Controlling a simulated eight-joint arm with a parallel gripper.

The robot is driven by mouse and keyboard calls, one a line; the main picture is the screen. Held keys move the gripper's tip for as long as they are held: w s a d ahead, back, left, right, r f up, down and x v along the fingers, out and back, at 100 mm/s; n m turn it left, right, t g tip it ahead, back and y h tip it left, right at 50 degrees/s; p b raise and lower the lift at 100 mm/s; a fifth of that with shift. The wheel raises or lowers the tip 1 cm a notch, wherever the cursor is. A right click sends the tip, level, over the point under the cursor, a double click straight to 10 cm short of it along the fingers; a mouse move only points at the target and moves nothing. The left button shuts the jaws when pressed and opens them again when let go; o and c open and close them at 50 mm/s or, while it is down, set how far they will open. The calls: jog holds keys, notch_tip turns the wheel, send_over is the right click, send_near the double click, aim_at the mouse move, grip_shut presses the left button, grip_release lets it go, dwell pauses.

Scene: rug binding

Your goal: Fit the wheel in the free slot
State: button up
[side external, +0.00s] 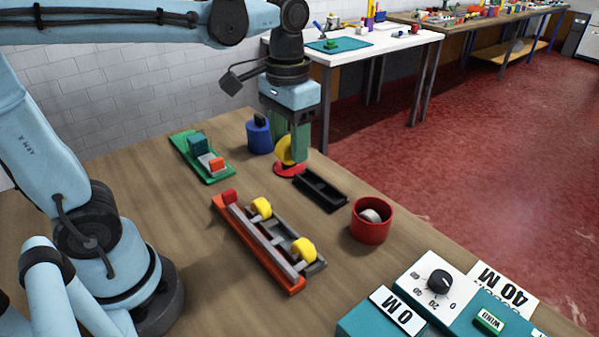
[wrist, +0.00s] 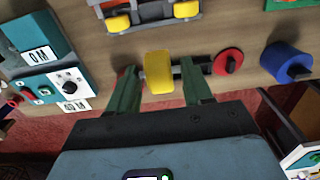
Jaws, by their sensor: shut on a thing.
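My gripper (side external: 291,142) has green fingers pointing down and is shut on a yellow wheel (side external: 283,151). In the wrist view, the held wheel (wrist: 158,73) sits between the two fingers of the gripper (wrist: 159,80). It hangs over or near a flat red disc (side external: 289,169); whether they touch is unclear. A red-orange and grey rack (side external: 262,250) lies in front, apart from the gripper. It carries two yellow wheels, one toward the far end (side external: 261,207) and one toward the near end (side external: 304,249). A gap shows between them; its slot details are too small to tell.
A black tray (side external: 327,194) lies beside the disc. A red cup (side external: 370,228) with a grey piece inside stands to its right. A blue cylinder (side external: 258,139) and a green plate with blocks (side external: 216,178) are behind left. A control box (side external: 425,281) stands at front right.

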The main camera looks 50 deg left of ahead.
jog(key=s+d+f, duration=0.3)
jog(key=s, duration=0.6)
jog(key=s+d+f, duration=0.3)
jog(key=s+d, duration=0.1)
jog(key=s, duration=0.5)
jog(key=w+a+f, duration=0.1)
jog(key=a+f, duration=0.1)
jog(key=a, duration=0.1)
jog(key=w+a+f, duration=0.2)
jog(key=a, duration=0.1)
jog(key=w+a+f, duration=0.1)
jog(key=a+f, duration=0.1)
jog(key=a, duration=0.1)
jog(key=shift+w+a+f, duration=0.35)
jog(key=shift+w+a, duration=0.05)
jog(key=shift+f, duration=2)
jog(key=shift+f, duration=0.1)
jog(key=o, duration=1)
jog(key=shift+o, duration=0.2)
